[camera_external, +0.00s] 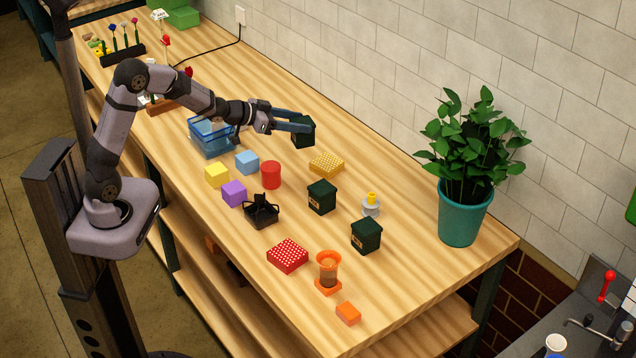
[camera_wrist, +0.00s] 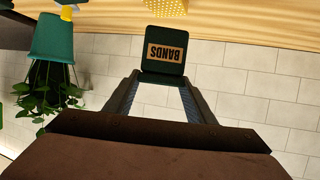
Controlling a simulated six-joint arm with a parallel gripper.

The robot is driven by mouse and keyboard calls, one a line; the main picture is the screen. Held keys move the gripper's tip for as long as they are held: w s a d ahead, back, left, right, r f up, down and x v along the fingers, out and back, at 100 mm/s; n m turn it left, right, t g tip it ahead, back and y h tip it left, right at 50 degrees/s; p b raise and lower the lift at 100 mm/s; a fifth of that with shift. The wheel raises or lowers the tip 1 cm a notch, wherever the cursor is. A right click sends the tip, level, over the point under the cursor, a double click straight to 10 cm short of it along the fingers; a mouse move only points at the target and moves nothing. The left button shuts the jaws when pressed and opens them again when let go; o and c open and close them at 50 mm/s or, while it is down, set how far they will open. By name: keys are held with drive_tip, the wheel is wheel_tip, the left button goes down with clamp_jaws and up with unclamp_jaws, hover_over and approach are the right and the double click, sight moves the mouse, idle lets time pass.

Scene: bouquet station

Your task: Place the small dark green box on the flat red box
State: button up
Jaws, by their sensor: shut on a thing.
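A small dark green box (camera_external: 303,132) is between the fingers of my gripper (camera_external: 298,121), which is shut on it. In the external view it is over the back part of the table, near the wall. In the wrist view the box (camera_wrist: 164,56) shows a label reading BANDS, upside down in the picture, at the ends of my fingers (camera_wrist: 163,85). The flat red box (camera_external: 288,256) with white dots lies on the table near the front, well apart from my gripper. Two more dark green boxes stand on the table, one in the middle (camera_external: 321,197) and one further right (camera_external: 366,236).
A flat yellow box (camera_external: 327,165) lies below and right of my gripper. A blue basket (camera_external: 213,138), coloured blocks and a red cylinder (camera_external: 271,175) are left. A potted plant (camera_external: 463,215) stands right.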

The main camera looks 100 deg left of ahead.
drive_tip(key=w+d+r+m+t+h+p, duration=0.1)
drive_tip(key=w+d+m+h, duration=0.3)
drive_tip(key=d, duration=0.5)
drive_tip(key=w+d+r+m+t+h+p, duration=0.1)
drive_tip(key=w+d+m+h, duration=0.25)
drive_tip(key=w+d, duration=0.45)
drive_tip(key=s+d+m+g+h, duration=0.2)
drive_tip(key=s+d+m+h, duration=0.25)
drive_tip(key=d, duration=0.45)
drive_tip(key=s+d+m+g+h, duration=0.25)
drive_tip(key=s+d+h, duration=0.25)
drive_tip(key=d, duration=0.5)
drive_tip(key=shift+m+y, duration=0.25)
drive_tip(key=shift+y, duration=0.05)
drive_tip(key=shift+w+a+f+p, duration=0.1)
drive_tip(key=shift+a+f+p, duration=0.1)
drive_tip(key=shift+f, duration=2.35)
drive_tip(key=shift+w+a+f+p, duration=0.1)
drive_tip(key=shift+f+p, duration=0.1)
drive_tip(key=shift+f, duration=2.3)
drive_tip(key=shift+f, duration=0.2)
drive_tip(key=o, duration=1.1)
